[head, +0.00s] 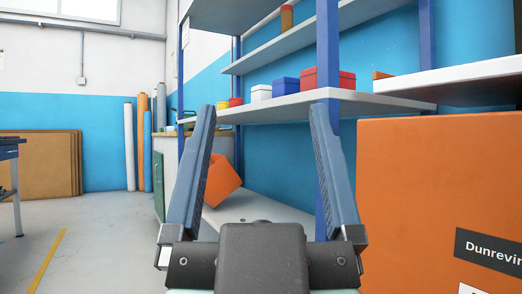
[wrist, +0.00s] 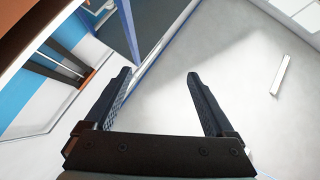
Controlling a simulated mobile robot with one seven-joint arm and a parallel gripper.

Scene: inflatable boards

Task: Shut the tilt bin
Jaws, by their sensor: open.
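My gripper (head: 264,107) is open in the head view, its two fingers wide apart with nothing between them. In the wrist view my gripper (wrist: 159,74) is also open and empty above a pale floor. An orange bin (head: 224,180) sits tilted low on the shelving, beyond my left finger, which hides part of its left side. It looks like the tilt bin, tipped outward. My gripper is apart from it. I cannot pick it out for sure in the wrist view.
A large orange block (head: 430,190) with a dark label stands close on the right. Blue-posted shelving (head: 275,108) carries red, blue and white boxes. Rolls (head: 143,140) and brown boards (head: 45,160) stand behind. The floor (head: 90,235) at left is clear.

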